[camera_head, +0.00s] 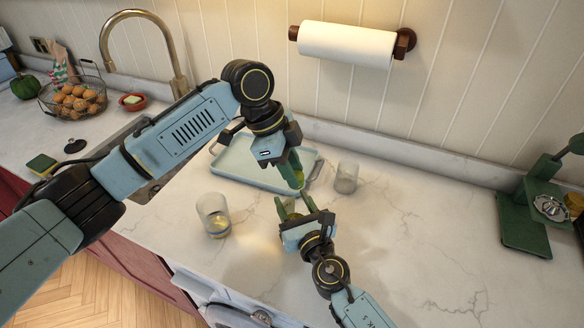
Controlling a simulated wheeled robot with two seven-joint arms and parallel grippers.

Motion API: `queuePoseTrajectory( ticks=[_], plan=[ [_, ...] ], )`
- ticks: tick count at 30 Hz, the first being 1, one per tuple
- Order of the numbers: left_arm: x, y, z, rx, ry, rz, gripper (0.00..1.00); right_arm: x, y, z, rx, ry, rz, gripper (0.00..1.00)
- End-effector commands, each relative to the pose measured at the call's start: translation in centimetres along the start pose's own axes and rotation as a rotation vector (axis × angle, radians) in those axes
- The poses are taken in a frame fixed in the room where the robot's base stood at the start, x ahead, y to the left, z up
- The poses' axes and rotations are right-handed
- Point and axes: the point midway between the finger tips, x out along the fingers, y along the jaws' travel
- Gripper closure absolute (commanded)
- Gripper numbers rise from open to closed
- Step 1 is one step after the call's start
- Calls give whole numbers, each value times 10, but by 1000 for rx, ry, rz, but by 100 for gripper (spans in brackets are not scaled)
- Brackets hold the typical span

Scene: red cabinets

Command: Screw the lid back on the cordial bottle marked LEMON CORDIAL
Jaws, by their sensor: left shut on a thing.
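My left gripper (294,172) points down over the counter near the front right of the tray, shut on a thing. Its green fingers and my arm hide most of what it holds, and I cannot tell bottle from lid. My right gripper (295,202) is just below it, coming from the front. Its two green fingers stand apart, with a small yellow-green patch between them that I cannot make out. I cannot tell whether it holds anything. No LEMON CORDIAL label is readable, and neither bottle nor lid shows clearly.
A pale tray (240,171) lies behind the grippers. A green stand (524,225) is far right. A wire basket (74,99) and tap (137,16) are back left. The right front counter is clear.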

Motion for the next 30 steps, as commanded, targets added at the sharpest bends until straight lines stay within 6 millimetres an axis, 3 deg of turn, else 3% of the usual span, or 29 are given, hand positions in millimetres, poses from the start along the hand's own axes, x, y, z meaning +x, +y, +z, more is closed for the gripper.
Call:
queuePoseTrajectory(
  ticks=[30],
  plan=[
    [4, -8, -9, 1556, -6, 643, 92, 0, 0, -1, -2, 1, 1, 100]
  ],
)
